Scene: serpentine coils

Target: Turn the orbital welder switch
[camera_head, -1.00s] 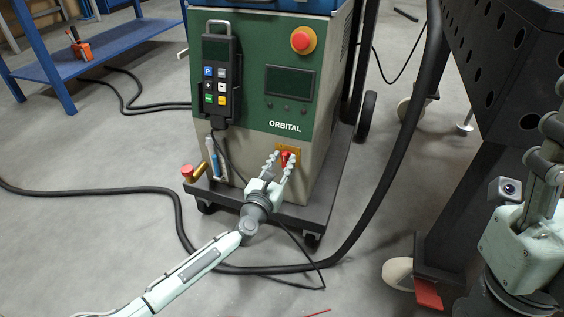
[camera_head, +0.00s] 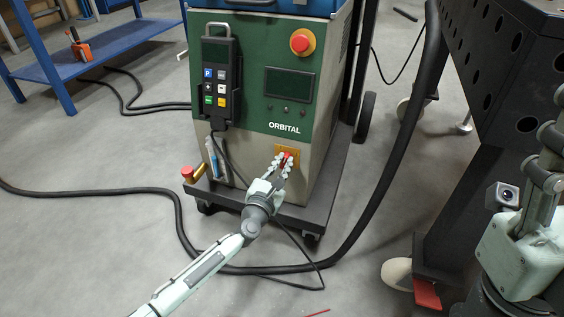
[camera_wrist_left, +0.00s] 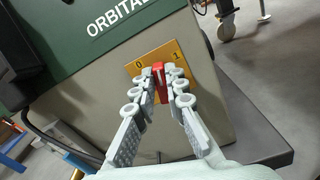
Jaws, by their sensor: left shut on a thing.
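The orbital welder (camera_head: 240,160) is a green and grey cabinet on a black wheeled base. Its red switch (camera_wrist_left: 159,80) sits on a yellow plate (camera_wrist_left: 135,70) marked 0 and 1, low on the front. In the left wrist view the red knob stands between the two fingers of my left gripper (camera_wrist_left: 164,76), which is shut on it. In the head view the left gripper (camera_head: 285,160) covers part of the plate. I cannot tell exactly which mark the knob points at. My right gripper (camera_head: 548,150) is at the right edge, partly cut off, away from the welder.
A black pendant (camera_head: 219,80) hangs on the welder's front, with a red emergency button (camera_head: 302,42) at its upper right. A thick black hose (camera_head: 397,150) runs down the right side and over the floor. A dark perforated table (camera_head: 470,130) stands at right, a blue shelf (camera_head: 110,50) at left.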

